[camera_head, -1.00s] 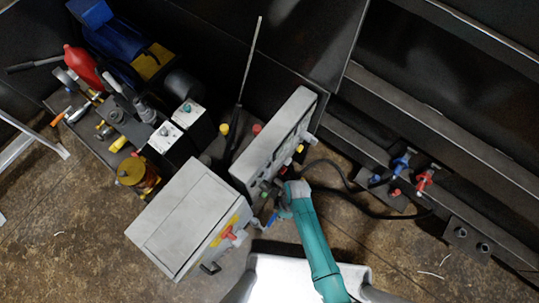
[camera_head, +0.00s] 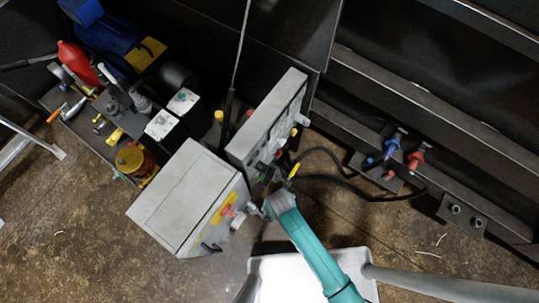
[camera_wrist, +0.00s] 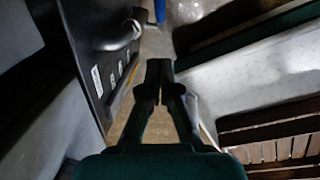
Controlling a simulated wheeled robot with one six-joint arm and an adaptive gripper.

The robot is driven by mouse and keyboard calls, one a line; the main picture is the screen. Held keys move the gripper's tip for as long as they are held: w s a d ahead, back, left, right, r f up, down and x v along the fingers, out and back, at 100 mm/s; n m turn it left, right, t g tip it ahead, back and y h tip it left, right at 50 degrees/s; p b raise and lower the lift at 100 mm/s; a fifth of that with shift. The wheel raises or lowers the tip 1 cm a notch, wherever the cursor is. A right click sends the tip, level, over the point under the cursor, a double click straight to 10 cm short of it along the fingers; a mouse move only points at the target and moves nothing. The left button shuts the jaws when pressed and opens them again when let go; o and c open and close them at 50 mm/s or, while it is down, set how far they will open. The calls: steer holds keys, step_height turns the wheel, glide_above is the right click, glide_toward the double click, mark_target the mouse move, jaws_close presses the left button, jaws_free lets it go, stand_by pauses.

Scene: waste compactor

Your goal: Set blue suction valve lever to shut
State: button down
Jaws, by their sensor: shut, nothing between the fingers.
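My gripper shows in the wrist view (camera_wrist: 159,72) with its dark fingers together and nothing between them. In the head view, my teal arm reaches up from the bottom, and its wrist ends just right of the grey cabinet (camera_head: 185,200); the fingers are hard to make out there. No blue lever can be clearly identified as the suction valve lever. A blue fitting (camera_head: 391,147) sits on the right rail beside a red one, well away from my gripper. A small blue thing (camera_wrist: 160,10) shows beyond the fingertips in the wrist view, too cut off to name.
A red handle (camera_head: 227,211) sits on the cabinet's side, close to my wrist. A grey upright panel (camera_head: 268,118) stands behind. Pump parts and an orange-handled lever (camera_head: 56,114) are at left. Black hoses cross the floor at right. Open floor lies at lower left.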

steer(key=shift+w+d+f, duration=0.1)
steer(key=shift+w+f, duration=0.45)
steer(key=shift+f, duration=1.2)
steer(key=shift+w+a+f, duration=0.1)
steer(key=shift+w+f, duration=0.4)
steer(key=shift+f, duration=1.25)
steer(key=shift+w+d+f, duration=0.1)
steer(key=shift+w+f, duration=0.45)
steer(key=shift+f, duration=1.2)
steer(key=shift+w, duration=0.1)
